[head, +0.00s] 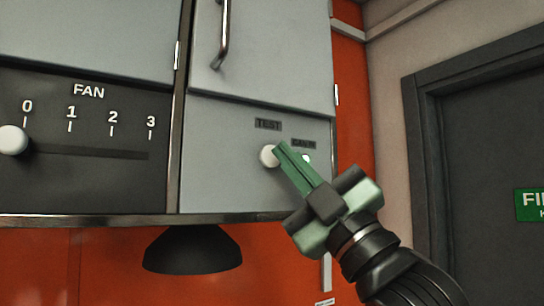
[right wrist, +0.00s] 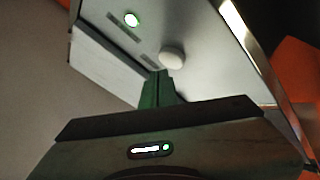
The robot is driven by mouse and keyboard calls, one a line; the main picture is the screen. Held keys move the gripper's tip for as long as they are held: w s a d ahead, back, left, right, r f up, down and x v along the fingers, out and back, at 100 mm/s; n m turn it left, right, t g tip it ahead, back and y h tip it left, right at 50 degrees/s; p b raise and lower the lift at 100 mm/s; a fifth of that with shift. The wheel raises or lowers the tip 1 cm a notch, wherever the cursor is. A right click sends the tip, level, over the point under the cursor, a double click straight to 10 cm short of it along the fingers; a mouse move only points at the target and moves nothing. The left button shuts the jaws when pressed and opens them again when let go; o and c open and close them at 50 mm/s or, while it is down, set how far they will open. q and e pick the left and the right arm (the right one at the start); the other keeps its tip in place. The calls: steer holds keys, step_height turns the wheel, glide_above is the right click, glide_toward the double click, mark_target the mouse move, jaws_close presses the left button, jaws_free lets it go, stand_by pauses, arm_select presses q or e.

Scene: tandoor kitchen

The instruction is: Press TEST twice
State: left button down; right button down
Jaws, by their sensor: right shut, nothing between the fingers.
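The TEST button is a round white knob (head: 267,156) below the TEST label (head: 268,124) on a grey cabinet panel. In the head view my right gripper (head: 280,147) is shut and empty, its green fingertips overlapping the button's right edge. In the right wrist view the button (right wrist: 172,58) is just beyond the closed fingertips (right wrist: 158,74). I cannot tell whether they touch it. My left gripper is not in view.
A FAN slider knob (head: 13,140) stands at 0 on the dark panel to the left. A cabinet door with a metal handle (head: 222,36) is above the button. A black lamp shade (head: 193,250) hangs below the cabinet. A dark door (head: 490,150) is at the right.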

steer(key=shift+s+d+b, duration=0.2)
steer(key=shift+s+d, duration=0.55)
steer(key=shift+s, duration=0.3)
steer(key=shift+s+d+b, duration=0.2)
steer(key=shift+s+d, duration=0.55)
steer(key=shift+s, duration=0.25)
steer(key=shift+w, duration=0.1)
stand_by(1.0)
